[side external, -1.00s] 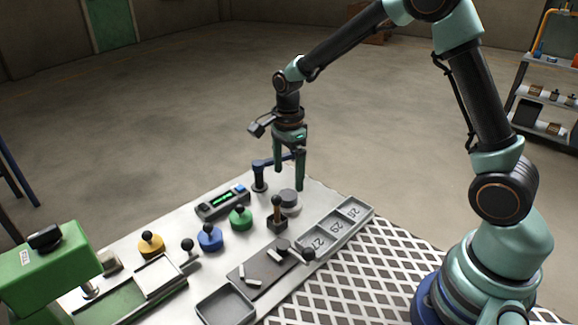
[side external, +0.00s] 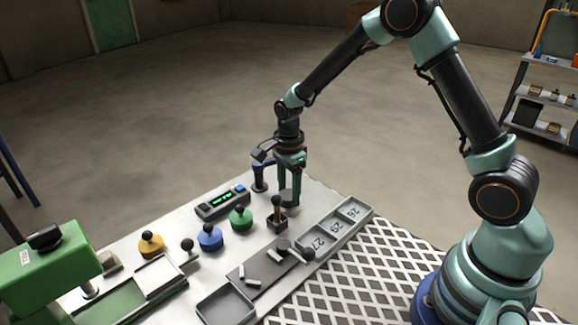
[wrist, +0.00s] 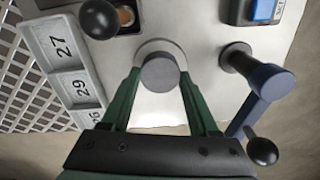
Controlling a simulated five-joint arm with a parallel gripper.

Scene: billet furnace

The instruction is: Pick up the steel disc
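The steel disc (wrist: 160,73) is a dark grey round piece. In the wrist view it sits over a wider pale round base, between my two green fingers. In the side view the disc (side external: 287,197) stands at the far end of the white table, partly hidden by my fingers. My gripper (side external: 289,203) points straight down with one finger on each side of the disc. The fingers look open, and contact lower down cannot be made out.
A blue crank handle (wrist: 265,82) stands close beside one finger. A black-knobbed lever (side external: 277,213) is close by on the other side. A tray numbered 27, 29 (side external: 322,243) lies near. Coloured knobs, including a green one (side external: 240,218), stand to the left.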

